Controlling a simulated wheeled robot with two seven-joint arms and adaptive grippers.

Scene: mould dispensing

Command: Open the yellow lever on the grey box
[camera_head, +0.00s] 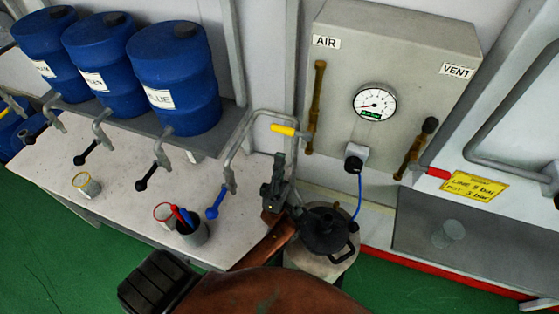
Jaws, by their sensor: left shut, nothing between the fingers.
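The grey box (400,60) is on the wall at upper right, with labels AIR and VENT and a round gauge (375,102). The yellow lever (284,130) sticks out to the left from the box's lower left valve, below the brass pipe (317,90). It lies nearly level, across a bent grey pipe. My left gripper (279,160) is shut and empty, pointing up just below the yellow lever. A small gap seems to separate them, though depth is hard to judge.
A lidded pot (325,232) stands right of my left gripper, with a blue hose (358,196) above it. Blue drums (172,75) stand on a shelf at left. A cup with tools (192,230) stands on the bench. A red lever (437,173) is at the box's right.

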